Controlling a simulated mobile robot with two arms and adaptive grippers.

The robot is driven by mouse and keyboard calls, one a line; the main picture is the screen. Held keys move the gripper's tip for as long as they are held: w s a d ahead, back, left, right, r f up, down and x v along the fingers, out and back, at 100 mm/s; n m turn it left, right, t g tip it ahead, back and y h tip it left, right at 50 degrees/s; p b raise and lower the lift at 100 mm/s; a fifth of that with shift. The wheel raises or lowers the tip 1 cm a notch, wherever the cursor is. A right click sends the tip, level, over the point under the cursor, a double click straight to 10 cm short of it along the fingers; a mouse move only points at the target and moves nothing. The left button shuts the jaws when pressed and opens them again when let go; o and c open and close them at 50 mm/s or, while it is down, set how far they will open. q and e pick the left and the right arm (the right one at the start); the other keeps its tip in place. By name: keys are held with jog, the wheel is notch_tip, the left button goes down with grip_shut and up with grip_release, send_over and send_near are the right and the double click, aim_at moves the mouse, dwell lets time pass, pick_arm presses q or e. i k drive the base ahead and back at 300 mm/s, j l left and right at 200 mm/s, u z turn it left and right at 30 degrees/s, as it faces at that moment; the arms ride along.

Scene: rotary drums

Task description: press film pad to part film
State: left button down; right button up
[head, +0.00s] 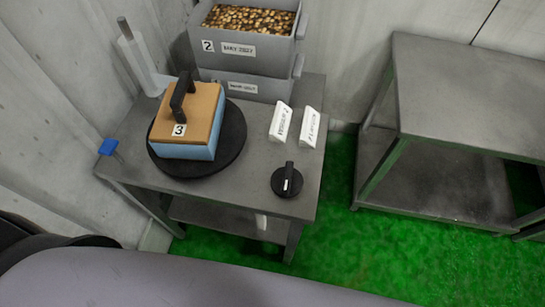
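A block with a tan top, light-blue sides and a black handle, marked 3 (188,120), sits on a round black disc (232,140) on the grey metal table (225,190). It looks like the film pad, but I cannot be sure. I cannot make out any film; what lies under the block is hidden. Neither of my grippers is in view.
A black knob (287,181) is at the table's front right. Two white labelled blocks (280,122) (310,127) stand behind it. Stacked grey bins (243,48), the upper filled with brownish pieces, are at the back. A blue piece (108,147) is at the left edge. An empty metal table (470,95) stands right.

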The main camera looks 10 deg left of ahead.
aim_at(109, 145)
jog(key=u, duration=1.8)
